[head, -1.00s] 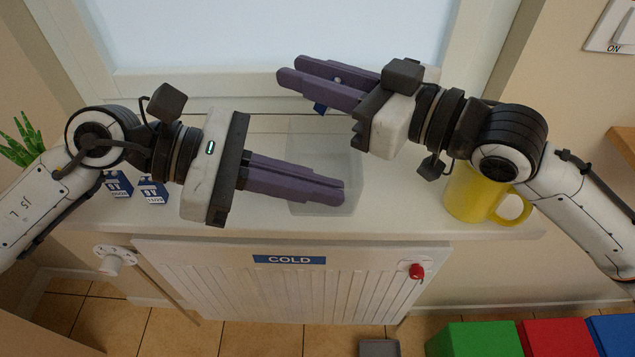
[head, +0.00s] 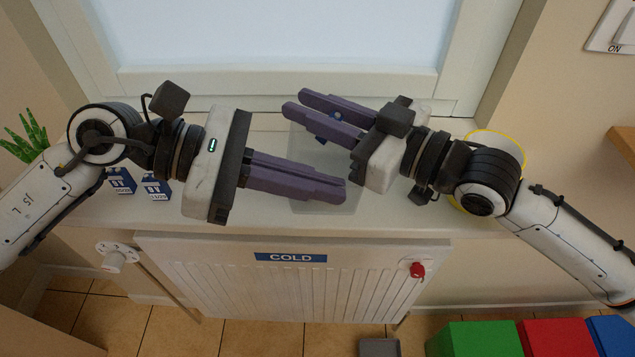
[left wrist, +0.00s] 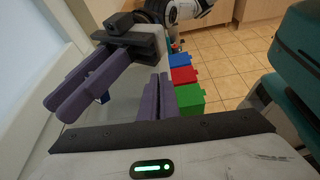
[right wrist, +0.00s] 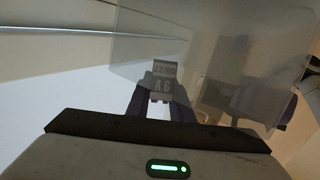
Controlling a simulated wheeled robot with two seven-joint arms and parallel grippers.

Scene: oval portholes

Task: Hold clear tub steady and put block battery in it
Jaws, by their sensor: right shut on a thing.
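The clear tub (head: 302,150) stands on the white sill, partly hidden by both grippers. My left gripper (head: 340,190) reaches across the tub's front part; its fingers lie close together, and I cannot tell whether they grip the tub wall. The battery appears above the tub's back part.
Two more blue block batteries (head: 156,186) stand at the sill's left, near a green plant (head: 25,140). A radiator marked COLD (head: 290,285) is below the sill; the window (head: 280,35) is behind.

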